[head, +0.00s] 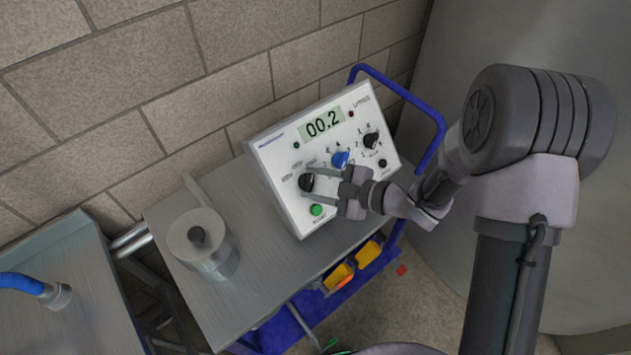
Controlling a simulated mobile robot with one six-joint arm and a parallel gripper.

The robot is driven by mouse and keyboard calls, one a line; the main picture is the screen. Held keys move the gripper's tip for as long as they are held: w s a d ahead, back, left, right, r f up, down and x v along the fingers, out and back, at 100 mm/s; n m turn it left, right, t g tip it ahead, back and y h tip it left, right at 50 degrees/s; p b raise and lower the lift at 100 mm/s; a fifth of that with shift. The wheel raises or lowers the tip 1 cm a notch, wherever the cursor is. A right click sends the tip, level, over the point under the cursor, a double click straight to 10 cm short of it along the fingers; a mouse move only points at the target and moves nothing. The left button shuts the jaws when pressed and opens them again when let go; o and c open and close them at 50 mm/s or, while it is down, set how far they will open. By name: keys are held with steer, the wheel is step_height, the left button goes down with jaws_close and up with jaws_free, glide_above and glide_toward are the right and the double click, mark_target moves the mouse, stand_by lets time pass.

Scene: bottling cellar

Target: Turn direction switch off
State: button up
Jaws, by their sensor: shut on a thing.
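A white control box (285,201) stands tilted in the picture on a grey cart top, with a display reading 00.2. Its left black knob (306,181), with labels around its upper left, looks like the direction switch; the labels are too small to read. My gripper (308,182) reaches in from the right with its two fingers at either side of this knob, and it is shut on it. A blue knob (340,159) and another black knob (370,140) sit further right on the panel. A green button (316,210) is just below my lower finger.
A blue cart handle (437,122) rises behind and right of the box. Yellow items (338,276) lie on a lower blue shelf. A blue hose (22,283) lies on the left table.

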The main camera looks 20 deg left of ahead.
steer(key=n, duration=0.1)
steer(key=n+g+h+p, duration=0.1)
steer(key=n+p, duration=0.1)
steer(key=n, duration=0.1)
steer(key=shift+w+r+g, duration=0.1)
steer(key=shift+r+g, duration=0.15)
steer(key=shift+g, duration=0.05)
steer(key=shift+a+n+g+h+p, duration=0.1)
steer(key=shift+n+g+h+p, duration=0.2)
steer(key=shift+n+h+p, duration=0.55)
steer(key=shift+n+g+h+p, duration=0.3)
steer(key=shift+n+p, duration=0.15)
steer(key=shift+n, duration=0.8)
steer(key=o, duration=1.4)
steer(key=p+v, duration=0.5)
steer(key=v, duration=1.2)
steer(key=shift+w+r, duration=0.1)
